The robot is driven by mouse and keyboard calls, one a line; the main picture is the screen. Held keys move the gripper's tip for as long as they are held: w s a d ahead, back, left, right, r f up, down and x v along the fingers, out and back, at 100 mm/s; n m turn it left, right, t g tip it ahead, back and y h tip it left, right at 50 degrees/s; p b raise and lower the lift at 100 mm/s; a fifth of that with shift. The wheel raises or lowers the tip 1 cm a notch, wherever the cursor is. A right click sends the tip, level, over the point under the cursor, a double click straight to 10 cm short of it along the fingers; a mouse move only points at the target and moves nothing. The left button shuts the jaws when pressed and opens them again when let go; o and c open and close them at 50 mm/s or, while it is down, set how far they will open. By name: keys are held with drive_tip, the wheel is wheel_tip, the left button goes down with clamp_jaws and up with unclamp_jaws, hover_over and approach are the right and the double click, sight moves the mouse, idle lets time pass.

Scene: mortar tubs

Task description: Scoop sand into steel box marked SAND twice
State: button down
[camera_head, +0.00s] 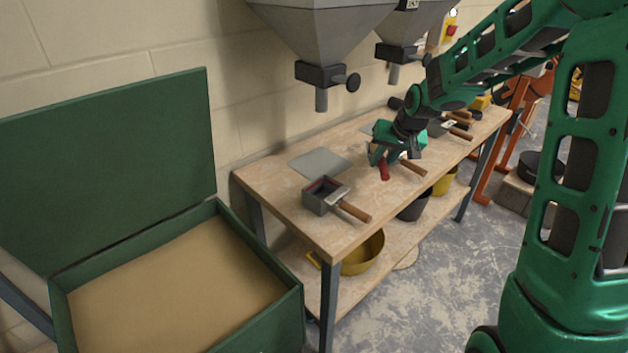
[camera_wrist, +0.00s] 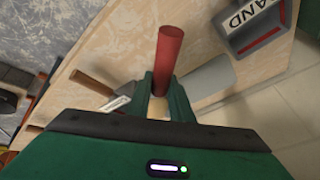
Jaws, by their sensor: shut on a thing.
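My gripper (camera_head: 381,155) is above the workbench, shut on a red handle (camera_head: 384,172). In the wrist view the red handle (camera_wrist: 167,58) stands up between the two fingers (camera_wrist: 163,97); the rest of that tool is hidden. The small steel box (camera_head: 322,200) stands on the near end of the bench, left of my gripper and apart from it. The wrist view shows SAND lettering on this box (camera_wrist: 262,42); its inside is mostly out of view. Pale brown sand (camera_head: 180,290) fills a green chest (camera_head: 262,332) with its lid (camera_head: 110,165) open, at lower left.
A grey plate (camera_head: 320,162) lies on the bench (camera_head: 285,205) behind the box. A wooden-handled tool (camera_head: 413,167) lies by my gripper, more beyond it. Two grey hoppers (camera_head: 320,35) hang above the bench. A yellow bowl (camera_head: 363,254) and a dark bucket (camera_head: 413,208) are below.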

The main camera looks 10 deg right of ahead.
drive_tip(key=shift+w+d, duration=0.1)
drive_tip(key=shift+w, duration=0.25)
drive_tip(key=shift+a, duration=0.25)
drive_tip(key=shift+s+a, duration=0.1)
drive_tip(key=shift+a, duration=0.2)
drive_tip(key=s+a+r, duration=0.1)
drive_tip(key=s+a, duration=0.9)
drive_tip(key=a, duration=0.3)
drive_tip(key=s+a, duration=0.4)
drive_tip(key=s, duration=0.4)
drive_tip(key=s+a, duration=0.4)
drive_tip(key=s, duration=0.5)
drive_tip(key=shift+a, duration=0.35)
drive_tip(key=shift+r, duration=0.15)
